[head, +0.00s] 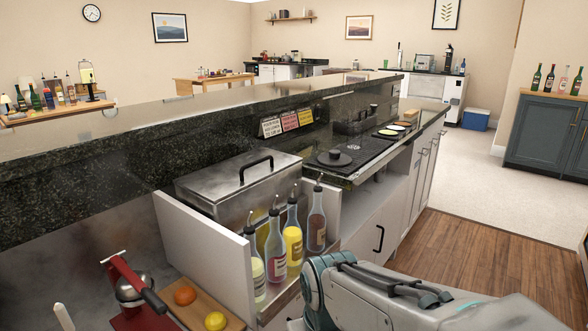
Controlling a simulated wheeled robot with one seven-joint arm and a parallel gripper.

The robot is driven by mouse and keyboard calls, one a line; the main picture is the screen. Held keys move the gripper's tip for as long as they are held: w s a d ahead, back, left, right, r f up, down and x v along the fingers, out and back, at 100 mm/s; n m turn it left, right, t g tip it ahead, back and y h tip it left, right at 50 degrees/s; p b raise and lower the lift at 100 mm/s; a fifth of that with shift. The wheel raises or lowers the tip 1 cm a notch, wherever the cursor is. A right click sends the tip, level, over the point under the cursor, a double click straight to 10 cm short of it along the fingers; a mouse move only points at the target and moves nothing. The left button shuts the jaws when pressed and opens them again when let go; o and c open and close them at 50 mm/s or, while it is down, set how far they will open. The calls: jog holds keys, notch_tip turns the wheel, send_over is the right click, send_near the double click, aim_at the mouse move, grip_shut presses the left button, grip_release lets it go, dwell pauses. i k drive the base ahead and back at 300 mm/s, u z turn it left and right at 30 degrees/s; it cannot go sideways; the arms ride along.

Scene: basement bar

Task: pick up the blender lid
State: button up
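A dark round lid with a knob on top (334,158), which looks like the blender lid, lies flat at the near end of the black bar mat (372,150) on the counter. Nothing covers it from above. My arm reaches in from the lower right, below and in front of the counter, well apart from the lid. My gripper's fingers are not visible in the head view, so I cannot see their state.
A steel ice bin with a black handle (236,185) and several bottles with pourers (290,240) stand left of the lid. A raised dark stone ledge (200,125) runs behind. Open wooden floor (480,250) lies to the right.

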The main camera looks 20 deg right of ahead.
aim_at(334, 159)
jog(key=z, duration=0.35)
jog(key=k, duration=0.9)
jog(key=z, duration=1.65)
jog(key=i, duration=1.7)
jog(key=u, duration=0.6)
jog(key=i, duration=1)
jog(key=u, duration=0.9)
